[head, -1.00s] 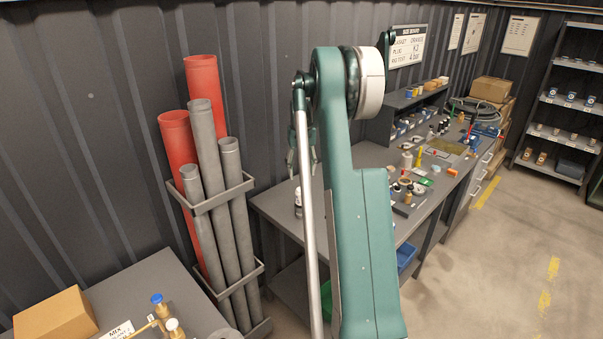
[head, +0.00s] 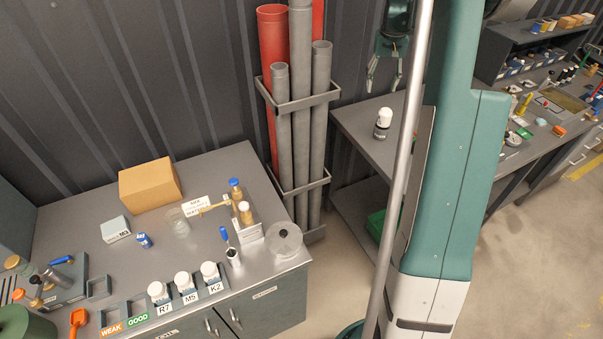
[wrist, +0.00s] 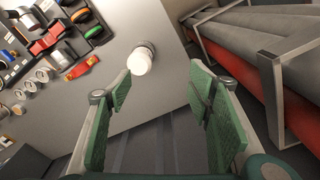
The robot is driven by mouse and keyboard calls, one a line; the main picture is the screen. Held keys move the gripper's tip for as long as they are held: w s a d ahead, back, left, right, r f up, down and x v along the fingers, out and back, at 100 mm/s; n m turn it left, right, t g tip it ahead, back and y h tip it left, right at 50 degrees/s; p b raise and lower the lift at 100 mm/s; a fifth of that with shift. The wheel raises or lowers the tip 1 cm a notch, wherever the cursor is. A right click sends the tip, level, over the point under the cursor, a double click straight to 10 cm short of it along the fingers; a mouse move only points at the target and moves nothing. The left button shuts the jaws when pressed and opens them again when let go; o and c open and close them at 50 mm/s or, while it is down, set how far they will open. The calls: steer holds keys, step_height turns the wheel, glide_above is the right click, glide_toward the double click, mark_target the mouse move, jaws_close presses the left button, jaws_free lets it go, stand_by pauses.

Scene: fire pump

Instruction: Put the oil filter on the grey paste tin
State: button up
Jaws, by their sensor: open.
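A small white cylinder, which looks like the oil filter (head: 385,115), stands upright on a darker round piece, which looks like the grey paste tin (head: 381,132), near the left end of the far bench. The white piece also shows in the wrist view (wrist: 142,62), where it mostly hides the darker piece under it. At this size I cannot be sure of either name. My gripper (head: 384,88) is above the pair, fingers pointing down, apart from it. In the wrist view my gripper (wrist: 160,82) is open and empty, with the white piece beyond the fingertips.
A rack of red and grey pipes (head: 300,110) stands left of the bench. Nearer is a grey cabinet top (head: 85,190) with a cardboard box (head: 150,185) and several white labelled jars (head: 184,282). Tools and small parts crowd the bench's right side; its left end is mostly bare.

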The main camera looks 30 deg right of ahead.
steer(key=s+a+r+n+t, duration=0.1)
steer(key=s+a+r, duration=0.35)
steer(key=a, duration=0.65)
steer(key=s+a+r+n+t, duration=0.1)
steer(key=s+a+r, duration=0.35)
steer(key=a, duration=0.55)
steer(key=s+a+r+n+t, duration=0.1)
steer(key=s+a+r, duration=0.2)
steer(key=a+r, duration=0.55)
steer(key=s+a+f+n+t, duration=0.1)
steer(key=s+a+f, duration=0.3)
steer(key=s+a, duration=0.7)
steer(key=s+a+f+n+t, duration=0.2)
steer(key=s+a+f, duration=0.3)
steer(key=s+a, duration=0.7)
steer(key=shift+s+a+t, duration=0.25)
steer(key=shift+s+t, duration=0.15)
steer(key=shift+s, duration=0.25)
